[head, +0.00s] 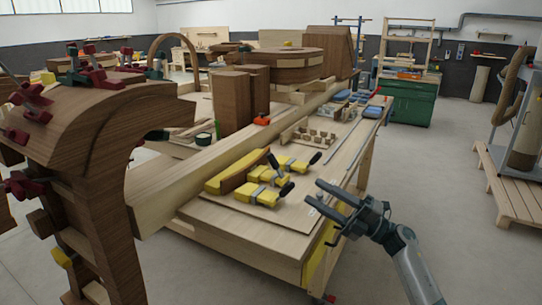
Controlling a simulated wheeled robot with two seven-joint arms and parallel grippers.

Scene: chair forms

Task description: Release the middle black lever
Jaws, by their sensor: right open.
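Several yellow clamps lie close together on the workbench (235,222), beside a curved yellow and brown wooden form (235,172). Three black levers show on them. The middle lever (273,161) points up and stands between the other two in the picture. One lever (315,158) points right from the far clamp (290,164). Another lever (287,188) points right from the near clamp (257,195). My right gripper (314,192) is open and empty, to the right of the clamps near the bench's right edge, apart from all levers. My left gripper is out of view.
A large curved wooden form with dark red clamps (105,115) fills the left. A long beam (210,150) runs along the bench, with brown blocks (240,98) behind it. A slotted wooden rack (308,135) lies beyond the clamps.

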